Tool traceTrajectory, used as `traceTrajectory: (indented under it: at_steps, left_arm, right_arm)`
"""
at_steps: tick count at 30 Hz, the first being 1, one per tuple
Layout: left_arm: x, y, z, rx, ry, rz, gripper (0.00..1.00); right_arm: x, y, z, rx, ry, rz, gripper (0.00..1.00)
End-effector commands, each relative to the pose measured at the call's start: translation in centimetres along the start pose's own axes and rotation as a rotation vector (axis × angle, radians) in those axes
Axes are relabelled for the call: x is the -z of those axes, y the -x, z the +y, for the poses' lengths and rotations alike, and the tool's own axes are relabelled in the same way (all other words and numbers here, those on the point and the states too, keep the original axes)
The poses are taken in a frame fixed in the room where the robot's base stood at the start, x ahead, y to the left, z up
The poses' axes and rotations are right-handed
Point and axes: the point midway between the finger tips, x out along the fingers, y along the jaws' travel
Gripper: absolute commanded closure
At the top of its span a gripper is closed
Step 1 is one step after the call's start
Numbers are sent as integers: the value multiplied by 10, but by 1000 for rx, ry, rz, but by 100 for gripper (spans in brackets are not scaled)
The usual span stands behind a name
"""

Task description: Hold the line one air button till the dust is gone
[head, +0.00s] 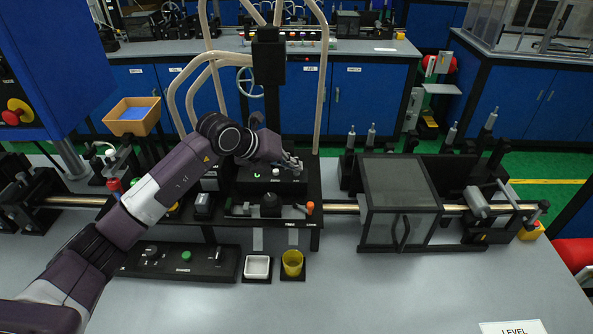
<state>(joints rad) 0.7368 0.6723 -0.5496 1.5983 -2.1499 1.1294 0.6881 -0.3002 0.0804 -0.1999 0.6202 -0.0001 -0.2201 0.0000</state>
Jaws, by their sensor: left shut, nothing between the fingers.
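My left arm reaches in from the left, and its gripper (291,164) is shut and empty. It is over the back right part of a black box (270,187) at the middle of the bench. The box's top carries a small green lit mark (257,175) and a pale round button (276,171). The fingertips look close to this button; I cannot tell whether they touch it. No label naming it as the line one air button is readable. No dust can be made out at this size. My right gripper is not in view.
A dark clear-walled guard box (400,204) stands right of the station. In front are a black panel with a green button (186,255), a white tray (257,267) and a yellow cup (292,263). Pale curved tubes rise behind my arm.

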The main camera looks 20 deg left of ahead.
Motion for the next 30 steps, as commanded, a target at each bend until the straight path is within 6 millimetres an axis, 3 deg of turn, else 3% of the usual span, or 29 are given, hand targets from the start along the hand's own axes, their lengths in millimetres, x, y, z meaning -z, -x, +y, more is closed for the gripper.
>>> traceTrajectory:
  at_steps: [22, 30]
  left_arm:
    - [-10, 14, -10, 0, 0, 0, 100]
    - [-23, 31, -22, 0, -1, -2, 100]
  right_arm:
    - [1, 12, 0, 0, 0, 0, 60]
    - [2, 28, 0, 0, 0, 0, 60]
